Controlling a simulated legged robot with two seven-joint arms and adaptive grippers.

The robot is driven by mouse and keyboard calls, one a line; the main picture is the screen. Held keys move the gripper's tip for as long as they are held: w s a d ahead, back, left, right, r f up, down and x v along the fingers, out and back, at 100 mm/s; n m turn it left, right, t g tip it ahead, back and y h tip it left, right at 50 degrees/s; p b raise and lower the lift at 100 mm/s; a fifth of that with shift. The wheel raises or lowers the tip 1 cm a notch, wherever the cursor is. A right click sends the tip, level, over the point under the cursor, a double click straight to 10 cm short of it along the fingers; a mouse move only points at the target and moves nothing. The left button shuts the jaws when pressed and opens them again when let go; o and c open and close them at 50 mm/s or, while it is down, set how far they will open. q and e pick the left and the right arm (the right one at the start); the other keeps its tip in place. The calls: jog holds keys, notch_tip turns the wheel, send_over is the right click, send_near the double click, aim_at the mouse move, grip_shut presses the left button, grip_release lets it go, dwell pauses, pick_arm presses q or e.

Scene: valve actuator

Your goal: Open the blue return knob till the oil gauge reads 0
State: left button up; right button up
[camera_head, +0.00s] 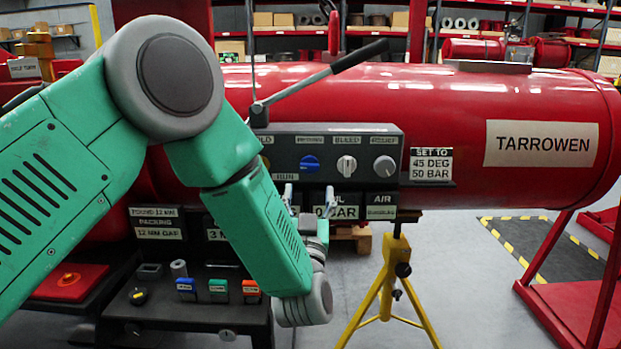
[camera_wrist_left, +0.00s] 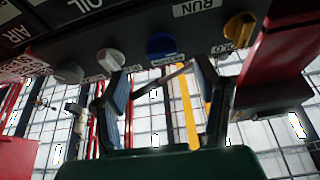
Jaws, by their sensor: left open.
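The blue return knob (camera_head: 309,164) is on the front of the dark valve panel (camera_head: 330,140), between a partly hidden yellow knob and the white bleed knob (camera_head: 347,165). It also shows in the left wrist view (camera_wrist_left: 161,46). My left gripper (camera_head: 308,197) points up just below the blue knob. In the left wrist view its two fingers (camera_wrist_left: 163,78) are apart, with the blue knob beyond the gap; I see no contact. The oil gauge plate (camera_head: 342,212) shows "0 BAR", but a finger covers its left part, so the full reading is uncertain. My right gripper is out of view.
A grey relief knob (camera_head: 384,166) sits right of the bleed knob. A long-handled lever (camera_head: 330,72) rises above the panel. A yellow stand (camera_head: 389,285) is below right. The red tank (camera_head: 440,110) lies behind.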

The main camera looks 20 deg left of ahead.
pick_arm(q)
jog(key=shift+v, duration=2.3)
jog(key=shift+f, duration=0.1)
jog(key=s+a+f+m+g+h+p, duration=0.25)
jog(key=s+f+g, duration=0.3)
jog(key=f, duration=0.65)
jog(key=s+a+f+m+g+h+p, duration=0.1)
jog(key=s+a+f+g+h, duration=0.15)
jog(key=s+f+g, duration=0.6)
jog(key=s+a+f+g+p, duration=0.1)
jog(key=s+a+f+g, duration=0.1)
jog(key=s, duration=0.5)
jog(key=s+a+f+g+p, duration=0.1)
jog(key=s+a+f+g, duration=0.1)
jog(key=s+f, duration=0.3)
jog(key=s+a+f+g, duration=0.2)
jog(key=s+f+g, duration=0.1)
jog(key=s, duration=0.8)
jog(key=shift+a+n+h+p, duration=0.15)
jog(key=shift+n+h+p, duration=0.2)
jog(key=shift+h+p, duration=0.05)
jog(key=shift+f, duration=0.15)
